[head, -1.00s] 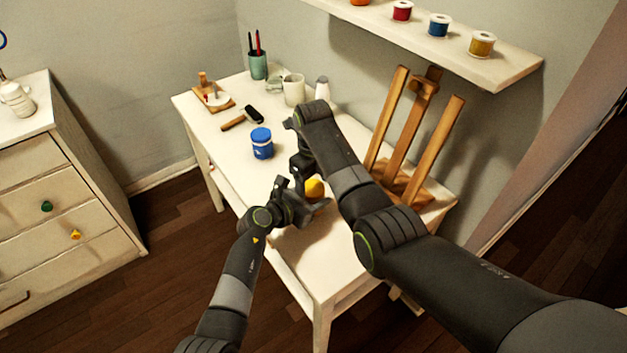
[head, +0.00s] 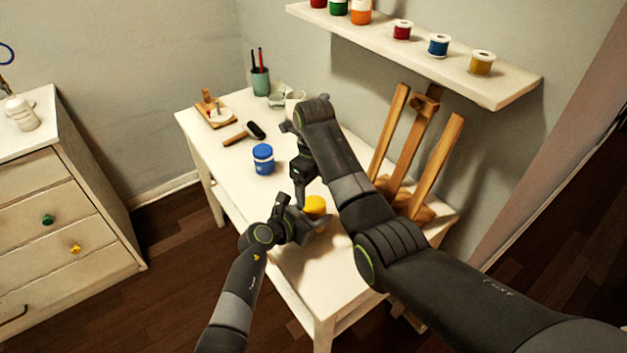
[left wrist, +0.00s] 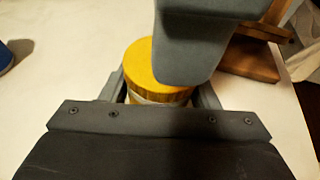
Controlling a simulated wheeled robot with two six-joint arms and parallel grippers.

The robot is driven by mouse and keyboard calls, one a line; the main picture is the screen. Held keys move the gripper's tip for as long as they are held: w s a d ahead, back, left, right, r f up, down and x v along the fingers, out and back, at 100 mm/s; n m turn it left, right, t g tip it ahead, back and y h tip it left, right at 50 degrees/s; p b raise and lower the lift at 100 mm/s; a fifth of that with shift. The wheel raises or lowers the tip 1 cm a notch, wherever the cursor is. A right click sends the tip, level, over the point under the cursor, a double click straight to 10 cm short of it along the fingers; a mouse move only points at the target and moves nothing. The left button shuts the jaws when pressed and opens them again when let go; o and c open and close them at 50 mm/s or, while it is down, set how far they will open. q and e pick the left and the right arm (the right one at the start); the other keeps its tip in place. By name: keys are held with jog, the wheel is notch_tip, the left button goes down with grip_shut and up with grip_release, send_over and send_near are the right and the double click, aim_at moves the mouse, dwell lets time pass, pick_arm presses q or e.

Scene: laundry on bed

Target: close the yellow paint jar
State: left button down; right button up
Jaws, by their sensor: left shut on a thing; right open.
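The yellow paint jar (head: 315,204) stands on the near part of the white table. In the left wrist view its yellow lid (left wrist: 145,62) sits on top of a pale jar body. I cannot tell how tightly the lid sits. My left gripper (head: 297,222) is shut on the jar, with a finger on each side below the lid in the left wrist view (left wrist: 160,98). My right gripper (head: 302,196) is open, pointing down close beside the lid. One of its fingers hides part of the lid in the left wrist view; whether it touches is unclear.
A blue jar (head: 263,160) stands farther back on the table (head: 225,165), near a brush (head: 244,133) and a small wooden stand (head: 214,110). A wooden easel (head: 412,150) stands right of my right arm. A shelf (head: 520,86) with several paint jars is above.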

jog(key=n, duration=0.7)
jog(key=shift+r, duration=0.25)
jog(key=n, duration=0.3)
jog(key=shift+r, duration=0.1)
jog(key=n, duration=0.4)
jog(key=shift+r+n, duration=0.15)
jog(key=shift+n, duration=0.25)
jog(key=n, duration=0.6)
jog(key=shift+r, duration=0.15)
jog(key=n, duration=0.3)
jog(key=shift+r, duration=0.1)
jog(key=n, duration=0.4)
jog(key=shift+r+n, duration=0.15)
jog(key=shift+n, duration=0.15)
jog(key=n, duration=0.4)
jog(key=shift+r+n, duration=0.15)
jog(key=shift+n, duration=0.15)
jog(key=n, duration=0.6)
jog(key=shift+r, duration=0.2)
jog(key=n, duration=0.6)
jog(key=shift+r, duration=0.2)
jog(key=n, duration=0.6)
jog(key=shift+r, duration=0.15)
